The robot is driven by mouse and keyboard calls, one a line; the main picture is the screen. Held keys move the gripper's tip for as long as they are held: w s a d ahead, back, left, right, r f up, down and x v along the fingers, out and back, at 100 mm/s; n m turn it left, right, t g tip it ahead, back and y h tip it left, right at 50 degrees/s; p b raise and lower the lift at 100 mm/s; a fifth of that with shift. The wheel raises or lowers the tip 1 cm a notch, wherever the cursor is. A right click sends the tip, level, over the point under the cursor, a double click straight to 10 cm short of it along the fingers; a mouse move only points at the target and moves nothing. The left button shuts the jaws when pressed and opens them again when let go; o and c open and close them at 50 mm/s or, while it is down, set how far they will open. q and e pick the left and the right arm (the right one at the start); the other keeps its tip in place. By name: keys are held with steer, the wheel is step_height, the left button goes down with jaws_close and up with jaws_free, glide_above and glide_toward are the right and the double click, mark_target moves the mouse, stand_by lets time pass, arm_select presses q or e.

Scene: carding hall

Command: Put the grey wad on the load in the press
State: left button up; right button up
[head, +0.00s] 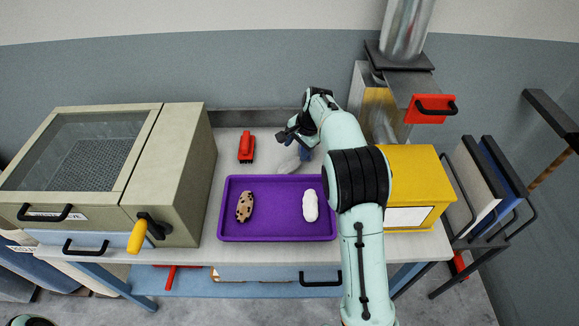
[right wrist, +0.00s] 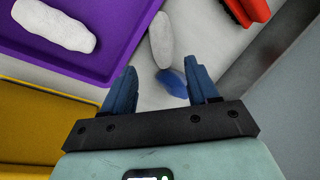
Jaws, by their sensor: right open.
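The grey wad (head: 287,164) lies on the table just behind the purple tray (head: 277,237). In the right wrist view the grey wad (right wrist: 160,40) is a pale, elongated lump beyond the fingertips, beside a small blue lump (right wrist: 171,83). My right gripper (head: 295,146) is over the back of the table, close to the grey wad. In the right wrist view the gripper (right wrist: 161,68) is open, with nothing held between its blue fingers. I cannot tell for sure which machine is the press, and no load inside one shows. My left gripper is out of view.
The tray holds a brown spotted wad (head: 245,206) and a white wad (head: 310,205). A red brush-like tool (head: 246,147) lies behind it. A beige cabinet (head: 180,190) stands left; a yellow box (head: 418,170) and a metal unit with a red front (head: 430,108) stand right.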

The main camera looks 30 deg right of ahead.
mark_target(290, 164)
steer(key=x, duration=0.7)
steer(key=shift+w+f, duration=0.2)
steer(key=shift+f, duration=0.1)
steer(key=x, duration=0.3)
steer(key=d+x, duration=0.1)
steer(key=x, duration=0.1)
steer(key=shift+w+p, duration=0.35)
steer(key=shift+s, duration=0.1)
steer(key=c, duration=0.8)
steer(key=shift+r, duration=0.15)
step_height(290, 164, up, 20)
